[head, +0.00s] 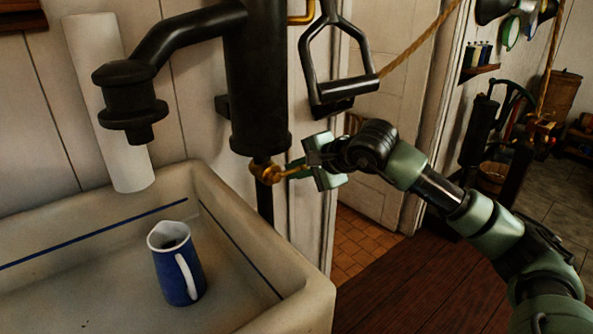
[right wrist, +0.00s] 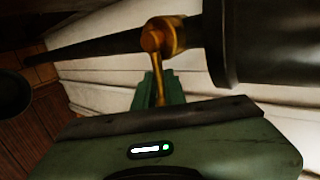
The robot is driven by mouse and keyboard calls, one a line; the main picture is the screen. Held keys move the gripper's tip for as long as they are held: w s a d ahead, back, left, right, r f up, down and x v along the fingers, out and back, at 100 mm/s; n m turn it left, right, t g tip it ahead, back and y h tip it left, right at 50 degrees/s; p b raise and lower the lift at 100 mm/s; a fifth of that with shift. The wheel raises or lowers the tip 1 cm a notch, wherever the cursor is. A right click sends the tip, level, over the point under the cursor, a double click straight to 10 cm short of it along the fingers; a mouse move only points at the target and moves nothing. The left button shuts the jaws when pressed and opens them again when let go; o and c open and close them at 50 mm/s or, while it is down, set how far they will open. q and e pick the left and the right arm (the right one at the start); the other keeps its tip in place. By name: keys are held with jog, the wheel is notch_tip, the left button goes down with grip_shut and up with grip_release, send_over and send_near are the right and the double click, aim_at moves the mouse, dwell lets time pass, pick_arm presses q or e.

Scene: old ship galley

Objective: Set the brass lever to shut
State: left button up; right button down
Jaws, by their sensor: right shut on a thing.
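The brass lever (head: 292,173) comes out of a brass valve (head: 266,171) under the black pump body (head: 258,80). It points to the right and looks roughly level in the head view. My right gripper (head: 312,168) is shut on the lever's outer part. In the right wrist view the lever (right wrist: 158,85) runs from the brass valve (right wrist: 160,38) down between the green fingers (right wrist: 158,95). The fingers hide the lever's end. My left gripper is in neither view.
A pale sink (head: 316,290) with a blue and white jug (head: 177,265) in it lies below the pump spout (head: 130,95). A black pump handle (head: 342,90) hangs just above my right gripper. A doorway and wooden floor (head: 390,285) lie to the right.

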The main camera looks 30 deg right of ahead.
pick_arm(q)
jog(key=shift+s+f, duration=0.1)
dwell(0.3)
pick_arm(e)
jog(key=c, duration=1.5)
grip_release()
